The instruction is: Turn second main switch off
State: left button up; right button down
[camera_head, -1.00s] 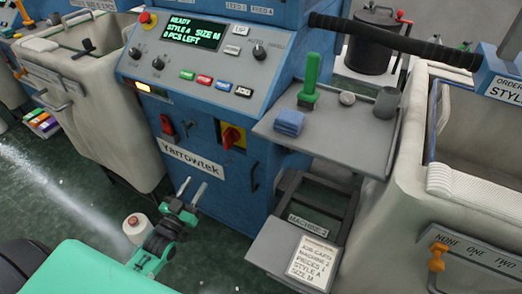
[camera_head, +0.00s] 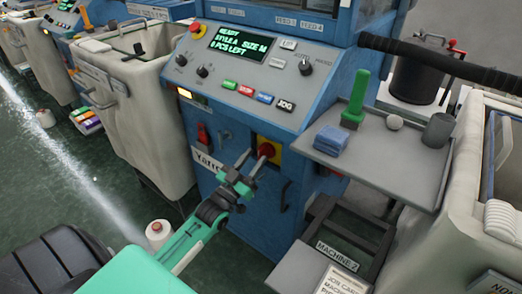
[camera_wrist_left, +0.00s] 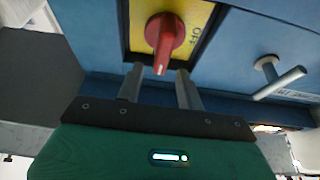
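The main switch is a red rotary knob (camera_head: 266,149) on a yellow plate, low on the front of the blue machine with the MACHINE 2 label (camera_head: 337,256). In the left wrist view the red knob (camera_wrist_left: 164,36) has its handle pointing down, and the yellow plate (camera_wrist_left: 197,18) shows partly cut-off lettering. My left gripper (camera_head: 258,158) is at the machine front, close to the knob. In the wrist view its fingers (camera_wrist_left: 159,70) are apart, just below the knob, one to each side of its handle, with nothing between them. My right gripper is not in view.
A red rocker switch (camera_head: 203,134) sits left of the plate, and a dark handle (camera_head: 284,195) sits below right. A white yarn cone (camera_head: 158,233) stands near my left arm.

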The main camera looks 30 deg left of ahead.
aim_at(259, 152)
pick_arm(q)
jog(key=shift+x, duration=2)
grip_shut()
